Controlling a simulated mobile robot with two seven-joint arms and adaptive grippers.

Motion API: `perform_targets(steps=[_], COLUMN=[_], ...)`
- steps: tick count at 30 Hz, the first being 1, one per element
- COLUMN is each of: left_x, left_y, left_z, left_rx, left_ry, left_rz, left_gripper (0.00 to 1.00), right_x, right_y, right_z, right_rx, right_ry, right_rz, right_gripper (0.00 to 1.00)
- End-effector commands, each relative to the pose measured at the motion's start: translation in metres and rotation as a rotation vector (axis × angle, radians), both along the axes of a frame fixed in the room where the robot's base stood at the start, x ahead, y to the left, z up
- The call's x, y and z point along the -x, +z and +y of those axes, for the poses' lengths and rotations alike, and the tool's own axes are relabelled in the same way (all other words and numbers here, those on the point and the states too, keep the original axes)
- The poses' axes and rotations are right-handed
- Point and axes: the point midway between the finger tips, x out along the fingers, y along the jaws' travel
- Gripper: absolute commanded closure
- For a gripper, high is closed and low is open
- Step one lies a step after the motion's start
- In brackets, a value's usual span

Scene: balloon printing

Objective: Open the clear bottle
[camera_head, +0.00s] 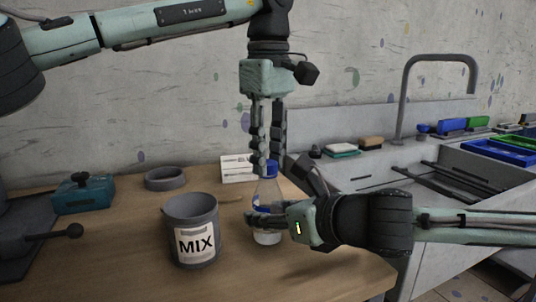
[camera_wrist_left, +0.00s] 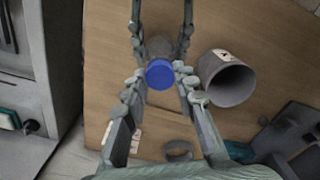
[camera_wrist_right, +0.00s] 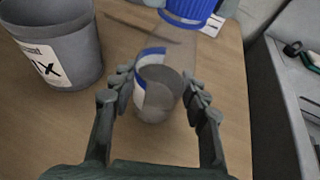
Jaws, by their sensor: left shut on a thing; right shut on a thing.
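The clear bottle (camera_head: 268,192) stands upright on the wooden table, with a blue and white label and a blue cap (camera_head: 270,169) on top. My left gripper (camera_head: 266,165) points down from above and is shut on the cap; the left wrist view shows the cap (camera_wrist_left: 160,74) between its fingertips. My right gripper (camera_head: 266,219) comes from the right and is shut on the bottle's body; the right wrist view shows the bottle (camera_wrist_right: 160,88) between its fingers, with the cap (camera_wrist_right: 190,9) at the top. The fingers hide part of the bottle.
A grey MIX container (camera_head: 191,228) stands close left of the bottle. Behind are a grey ring (camera_head: 165,179), a teal box (camera_head: 83,194) and a white card (camera_head: 236,169). A sink counter with a tap (camera_head: 405,95) is at the right. The table's front left is clear.

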Motion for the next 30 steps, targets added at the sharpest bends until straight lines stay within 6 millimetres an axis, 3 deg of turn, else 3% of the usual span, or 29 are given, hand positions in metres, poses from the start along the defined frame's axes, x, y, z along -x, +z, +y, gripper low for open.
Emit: perform_targets(steps=[30], left_x=[-0.0005], left_y=[0.002], left_z=[0.0003], left_rx=[-0.001], left_ry=[2.613], left_rz=[-0.002], left_gripper=[1.0], right_x=[-0.0001], right_y=[-0.0001], right_z=[-0.0002], right_rx=[0.0], right_ry=[0.0], right_rz=[0.0], right_gripper=[1.0])
